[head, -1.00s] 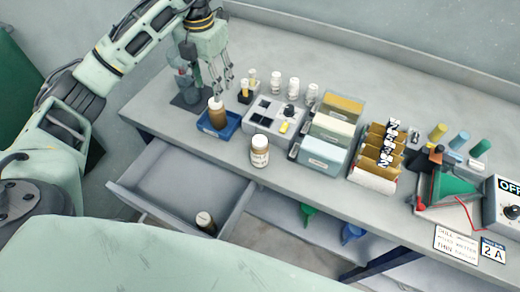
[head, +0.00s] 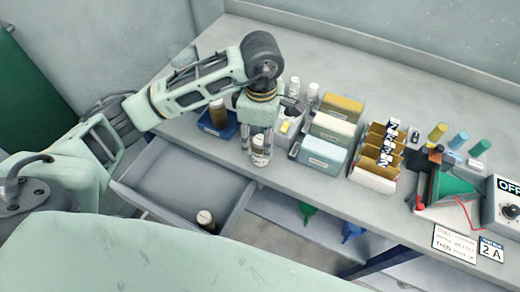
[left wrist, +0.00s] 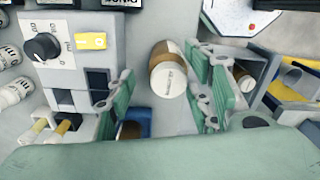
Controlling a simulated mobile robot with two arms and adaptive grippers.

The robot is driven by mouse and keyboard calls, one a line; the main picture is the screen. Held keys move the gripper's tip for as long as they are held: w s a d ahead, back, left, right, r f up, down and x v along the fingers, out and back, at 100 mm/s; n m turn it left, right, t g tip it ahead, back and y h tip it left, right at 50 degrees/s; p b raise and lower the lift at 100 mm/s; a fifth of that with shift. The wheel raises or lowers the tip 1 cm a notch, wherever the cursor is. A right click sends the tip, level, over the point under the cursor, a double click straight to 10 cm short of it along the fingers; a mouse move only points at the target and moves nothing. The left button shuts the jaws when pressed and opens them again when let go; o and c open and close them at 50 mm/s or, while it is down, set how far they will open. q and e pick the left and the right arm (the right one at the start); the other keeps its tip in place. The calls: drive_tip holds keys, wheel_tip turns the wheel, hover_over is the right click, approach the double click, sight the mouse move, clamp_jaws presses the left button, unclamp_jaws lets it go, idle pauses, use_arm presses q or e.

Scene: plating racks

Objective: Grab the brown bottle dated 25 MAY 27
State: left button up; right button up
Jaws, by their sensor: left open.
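A brown bottle with a white cap and pale label (head: 260,157) stands on the bench near its front edge; its date is not legible. My left gripper (head: 257,147) points down over it, open, with fingers at either side of the bottle in the head view. In the left wrist view the bottle (left wrist: 168,72) lies between the open green fingers of the gripper (left wrist: 162,88), nearer the right ones. Another brown bottle (head: 218,113) stands in a blue tray (head: 228,131). A third brown bottle (head: 206,219) is in the open drawer. My right gripper is out of view.
The open drawer (head: 178,183) juts out below the bench front. A grey box with a knob (left wrist: 62,68) stands beside the gripper. File boxes (head: 322,152) and a rack of brown dividers (head: 378,160) stand to the right. White bottles (head: 311,92) are behind.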

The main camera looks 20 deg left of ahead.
sight(261, 151)
use_arm(q)
drive_tip(key=shift+s+f+p, duration=0.15)
drive_tip(key=shift+f+p, duration=0.35)
drive_tip(key=shift+f, duration=0.3)
wheel_tip(261, 151, down, 4)
drive_tip(key=shift+s+d+r+p, duration=0.15)
drive_tip(key=shift+r+p, duration=0.1)
drive_tip(key=shift+p, duration=0.55)
drive_tip(key=shift+f, duration=0.45)
drive_tip(key=shift+c, duration=0.2)
drive_tip(key=c, duration=1.1)
drive_tip(key=shift+r, duration=0.1)
